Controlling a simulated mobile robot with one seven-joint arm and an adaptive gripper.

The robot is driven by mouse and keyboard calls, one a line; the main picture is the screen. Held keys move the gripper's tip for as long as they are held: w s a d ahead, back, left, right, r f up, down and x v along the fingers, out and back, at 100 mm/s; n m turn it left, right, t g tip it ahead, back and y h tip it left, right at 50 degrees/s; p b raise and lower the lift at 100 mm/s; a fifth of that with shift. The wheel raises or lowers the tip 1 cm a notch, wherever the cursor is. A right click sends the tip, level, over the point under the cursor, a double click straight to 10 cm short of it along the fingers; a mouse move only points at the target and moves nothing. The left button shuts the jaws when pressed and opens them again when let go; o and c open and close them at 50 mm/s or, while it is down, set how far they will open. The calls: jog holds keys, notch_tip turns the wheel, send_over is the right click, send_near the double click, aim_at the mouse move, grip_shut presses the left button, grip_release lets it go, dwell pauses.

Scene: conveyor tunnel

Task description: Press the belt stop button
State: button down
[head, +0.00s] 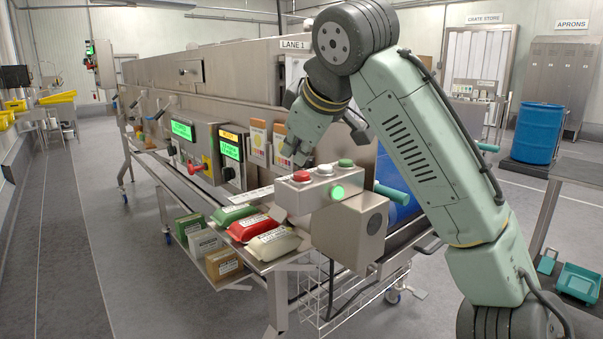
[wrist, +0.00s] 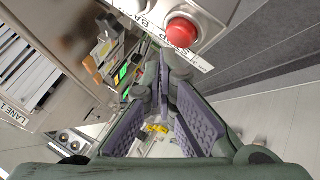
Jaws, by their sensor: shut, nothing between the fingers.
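The control box (head: 322,192) stands at the near end of the conveyor. On its top are a red button (head: 301,176), a white button (head: 324,169) and a green button (head: 345,163). A lit green lamp (head: 337,192) is on its front. In the wrist view the red button (wrist: 181,31) is at the top, beside a partly hidden label that seems to begin with STOP. My gripper (head: 293,157) is shut and empty, pointing down just above and behind the red button. A gap seems to remain, but the exact distance is unclear. The fingers (wrist: 163,72) fill the middle of the wrist view.
Green, red and cream packs (head: 272,243) lie on a steel shelf left of the box. The conveyor tunnel (head: 215,75) with lit panels (head: 231,148) runs behind. A blue drum (head: 537,133) stands far right. The floor at left is clear.

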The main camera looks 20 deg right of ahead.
aim_at(298, 174)
jog(key=shift+f, duration=0.1)
dwell(0.3)
jog(key=shift+f, duration=0.35)
jog(key=shift+f+b, duration=0.5)
jog(key=shift+f, duration=0.1)
dwell(0.6)
jog(key=shift+r, duration=0.1)
jog(key=shift+r+p, duration=0.95)
jog(key=shift+p, duration=0.05)
jog(key=shift+r, duration=0.1)
notch_tip(298, 174, up, 5)
jog(key=p, duration=0.4)
jog(key=shift+p, duration=0.4)
